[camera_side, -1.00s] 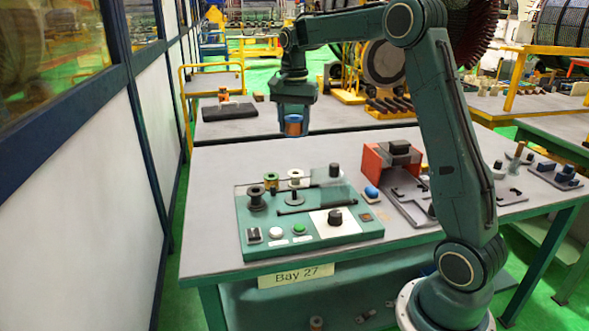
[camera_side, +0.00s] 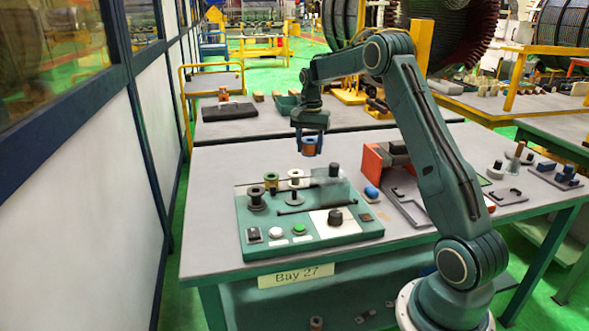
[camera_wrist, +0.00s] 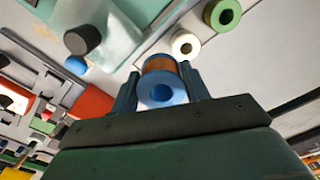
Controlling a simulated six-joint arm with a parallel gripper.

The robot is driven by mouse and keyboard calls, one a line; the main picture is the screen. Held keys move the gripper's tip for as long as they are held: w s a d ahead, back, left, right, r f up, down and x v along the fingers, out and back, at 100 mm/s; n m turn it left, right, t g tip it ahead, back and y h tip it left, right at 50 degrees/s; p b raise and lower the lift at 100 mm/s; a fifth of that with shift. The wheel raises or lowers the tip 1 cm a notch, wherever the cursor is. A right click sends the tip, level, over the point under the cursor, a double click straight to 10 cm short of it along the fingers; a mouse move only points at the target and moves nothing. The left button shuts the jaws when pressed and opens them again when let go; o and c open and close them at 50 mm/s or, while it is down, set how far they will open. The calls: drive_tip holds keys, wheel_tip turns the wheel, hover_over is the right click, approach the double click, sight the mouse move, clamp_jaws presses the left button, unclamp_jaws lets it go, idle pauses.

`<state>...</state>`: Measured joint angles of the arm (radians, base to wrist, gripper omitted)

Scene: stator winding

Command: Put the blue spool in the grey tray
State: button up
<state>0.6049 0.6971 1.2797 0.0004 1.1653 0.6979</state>
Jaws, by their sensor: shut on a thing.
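The blue spool (camera_side: 310,150), with blue flanges and a copper winding, is between the fingers of my gripper (camera_side: 309,141). In the wrist view the spool (camera_wrist: 162,88) shows its blue end face and hole, with a finger of my gripper (camera_wrist: 160,80) on each side. The gripper is shut on it and holds it in the air behind the green fixture board. A low grey tray-like piece (camera_side: 408,213) lies on the table to the right, partly hidden by my arm. I cannot tell its full shape.
The table's left side is bare.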

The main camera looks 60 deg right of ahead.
drive_tip(key=d+f, duration=0.5)
drive_tip(key=shift+s+f, duration=0.25)
drive_tip(key=shift+s, duration=0.2)
drive_tip(key=shift+f, duration=0.15)
drive_tip(key=shift+f, duration=1.8)
drive_tip(key=shift+f, duration=1.35)
drive_tip(key=o, duration=1.2)
drive_tip(key=shift+o, duration=0.2)
drive_tip(key=shift+r, duration=0.1)
wheel_tip(320, 180, up, 7)
idle(0.6)
